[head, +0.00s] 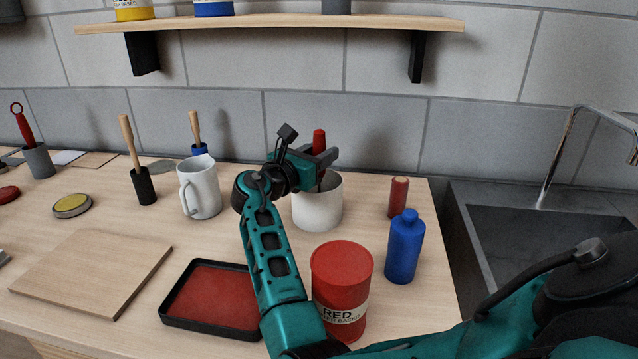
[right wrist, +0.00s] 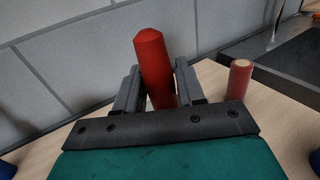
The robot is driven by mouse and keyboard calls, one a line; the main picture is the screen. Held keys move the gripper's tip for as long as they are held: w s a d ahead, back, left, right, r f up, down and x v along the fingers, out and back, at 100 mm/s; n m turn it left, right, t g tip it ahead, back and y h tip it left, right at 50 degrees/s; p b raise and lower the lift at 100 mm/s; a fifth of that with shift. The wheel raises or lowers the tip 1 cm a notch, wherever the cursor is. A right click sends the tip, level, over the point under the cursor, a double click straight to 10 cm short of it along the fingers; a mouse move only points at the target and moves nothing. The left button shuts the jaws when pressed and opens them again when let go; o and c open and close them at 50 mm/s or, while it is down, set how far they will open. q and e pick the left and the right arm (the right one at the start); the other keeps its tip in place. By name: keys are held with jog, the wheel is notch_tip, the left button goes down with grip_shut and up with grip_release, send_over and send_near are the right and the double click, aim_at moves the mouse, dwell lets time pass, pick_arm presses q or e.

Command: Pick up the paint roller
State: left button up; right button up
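A red handle (head: 319,141), which I take to be the paint roller's, stands upright above the white pot (head: 318,205); its lower part is hidden by my gripper and the pot. My right gripper (head: 322,160) is over the pot with its fingers on both sides of the handle. In the right wrist view the red handle (right wrist: 156,72) rises between the two dark fingers, which appear to touch it on both sides. Whether the roller rests in the pot or hangs clear of its bottom cannot be seen. My left gripper is not in view.
A red paint can (head: 341,278), a blue bottle (head: 405,247) and a small red cylinder (head: 398,198) stand to the right and front. A white mug (head: 201,190) is left of the pot. A black tray (head: 165,318) with red paint lies in front. A sink (head: 535,235) is at the right.

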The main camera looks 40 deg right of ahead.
jog(key=c, duration=0.6)
